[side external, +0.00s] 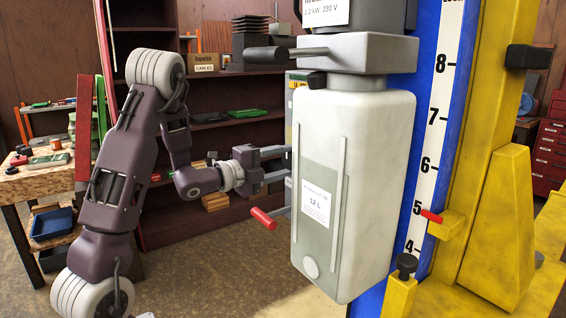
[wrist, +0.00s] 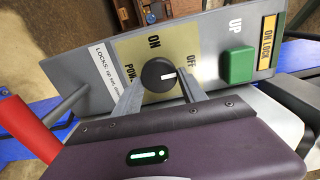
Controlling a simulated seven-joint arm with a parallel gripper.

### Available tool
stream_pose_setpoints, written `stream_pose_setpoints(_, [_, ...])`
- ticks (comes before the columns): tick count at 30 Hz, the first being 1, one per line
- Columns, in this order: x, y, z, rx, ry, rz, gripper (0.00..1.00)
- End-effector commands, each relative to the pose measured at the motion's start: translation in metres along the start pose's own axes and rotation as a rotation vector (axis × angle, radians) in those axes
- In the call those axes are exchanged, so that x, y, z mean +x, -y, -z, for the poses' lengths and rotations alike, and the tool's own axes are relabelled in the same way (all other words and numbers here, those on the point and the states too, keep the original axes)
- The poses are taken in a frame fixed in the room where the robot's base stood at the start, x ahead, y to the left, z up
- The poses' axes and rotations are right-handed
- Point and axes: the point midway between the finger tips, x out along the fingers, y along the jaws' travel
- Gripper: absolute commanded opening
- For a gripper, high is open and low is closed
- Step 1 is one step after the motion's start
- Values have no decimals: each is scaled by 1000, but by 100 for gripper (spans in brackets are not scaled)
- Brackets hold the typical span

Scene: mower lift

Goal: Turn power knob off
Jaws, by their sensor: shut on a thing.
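The power knob (wrist: 159,75) is round and black with a white pointer mark. It sits on a beige label plate (wrist: 130,50) marked ON, OFF and POW. The white mark lies on the knob's right side in the wrist view, the side of the OFF label (wrist: 192,60). My gripper (wrist: 162,88) has one grey finger on each side of the knob and is shut on it.
A green UP button (wrist: 238,66) and a yellow ON LOCK label (wrist: 269,36) are right of the knob. A lever with a red handle (side external: 263,218) sticks out below my gripper; its red grip (wrist: 27,128) also shows at left in the wrist view. The white tank (side external: 352,180) stands close by.

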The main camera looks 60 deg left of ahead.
Motion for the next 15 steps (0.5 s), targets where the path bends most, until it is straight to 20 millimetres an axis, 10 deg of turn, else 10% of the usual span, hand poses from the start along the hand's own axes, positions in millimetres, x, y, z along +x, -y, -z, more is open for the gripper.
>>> stream_pose_setpoints(6, [0, 0, 0, 1, 0, -1, 8])
stream_pose_setpoints(7, [0, 0, 0, 1, 0, -1, 55])
stream_pose_setpoints(9, [0, 0, 0, 1, 0, -1, 68])
stream_pose_setpoints(15, [0, 0, 0, 0, 0, -1, 69])
